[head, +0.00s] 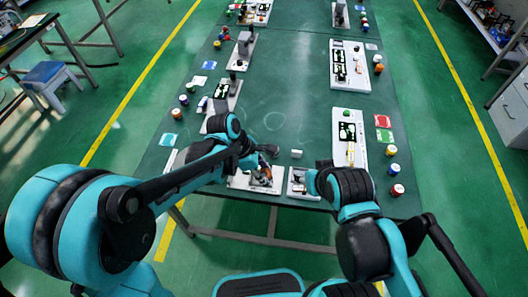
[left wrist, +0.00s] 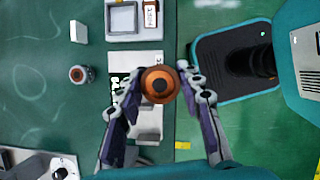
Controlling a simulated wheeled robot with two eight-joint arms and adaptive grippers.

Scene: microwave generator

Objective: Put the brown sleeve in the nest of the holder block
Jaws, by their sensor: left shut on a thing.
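In the head view this gripper (head: 264,172) is over the near edge of the table. A white plate with grey raised parts, apparently the holder block (left wrist: 148,135), lies under the sleeve. It also shows in the head view (head: 240,183). The sleeve and fingers cover its middle, so I cannot make out the nest. My right gripper's fingers are hidden behind its arm.
A grey-white tray (left wrist: 121,17) stands beside the plate. A small round piece with a brown centre (left wrist: 80,74) and a white block (left wrist: 78,32) are on the green table. Devices and coloured pots line both table sides; the middle (head: 280,100) is mostly clear.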

